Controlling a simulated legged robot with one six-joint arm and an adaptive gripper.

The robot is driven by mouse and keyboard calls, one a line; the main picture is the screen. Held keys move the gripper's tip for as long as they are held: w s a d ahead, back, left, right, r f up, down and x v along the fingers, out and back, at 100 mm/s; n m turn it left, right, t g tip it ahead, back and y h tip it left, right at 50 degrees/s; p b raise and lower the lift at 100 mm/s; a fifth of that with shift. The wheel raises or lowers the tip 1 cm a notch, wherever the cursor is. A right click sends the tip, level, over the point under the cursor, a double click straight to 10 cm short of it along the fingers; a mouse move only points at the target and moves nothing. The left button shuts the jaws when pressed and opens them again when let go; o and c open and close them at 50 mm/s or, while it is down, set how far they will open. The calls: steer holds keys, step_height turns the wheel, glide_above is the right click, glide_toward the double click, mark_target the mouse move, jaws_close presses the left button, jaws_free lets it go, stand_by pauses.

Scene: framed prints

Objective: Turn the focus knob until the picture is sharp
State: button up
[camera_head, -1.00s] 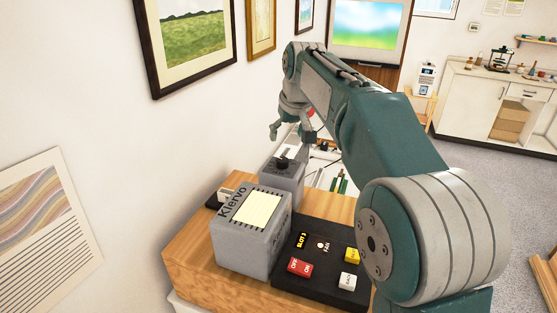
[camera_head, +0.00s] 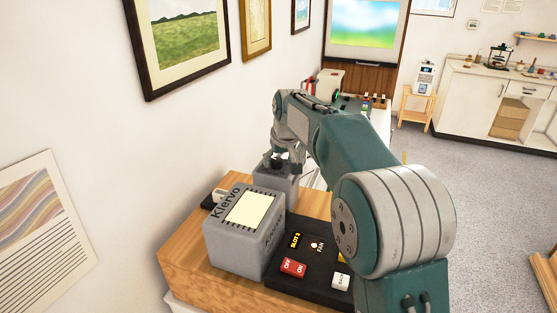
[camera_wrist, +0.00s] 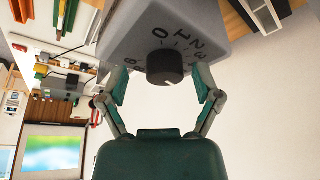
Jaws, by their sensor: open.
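A round black knob (camera_wrist: 165,68) sits on a grey box (camera_wrist: 190,25) with a printed dial of numbers around it, in the wrist view. In the head view the grey box (camera_head: 275,177) stands behind the Klervo projector-like box, and my wrist partly covers its top. My gripper (camera_wrist: 162,86) is open, with one finger on each side of the knob and a gap to both. The picture on the screen (camera_head: 366,24) is a blurred blue and green landscape; it also shows in the wrist view (camera_wrist: 50,155).
The grey Klervo box (camera_head: 245,232) and a black switch panel (camera_head: 305,270) with red and white buttons share the wooden top (camera_head: 183,258). The wall with framed prints (camera_head: 187,40) is close on the left. Open floor lies to the right.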

steer(key=shift+a, duration=0.3)
jaws_close()
steer(key=shift+m, duration=0.4)
steer(key=m+h, duration=0.2)
steer(key=m, duration=0.2)
steer(key=shift+a+f, duration=0.1)
steer(key=shift+a, duration=0.05)
steer(key=shift+a+m+g+h, duration=0.15)
steer(key=shift+m+h, duration=0.25)
steer(key=shift+m, duration=0.8)
steer(key=shift+m+g+h, duration=0.15)
steer(key=shift+m+h, duration=0.25)
steer(key=shift+m, duration=0.8)
jaws_free()
steer(key=shift+f, duration=0.1)
steer(key=shift+a, duration=0.1)
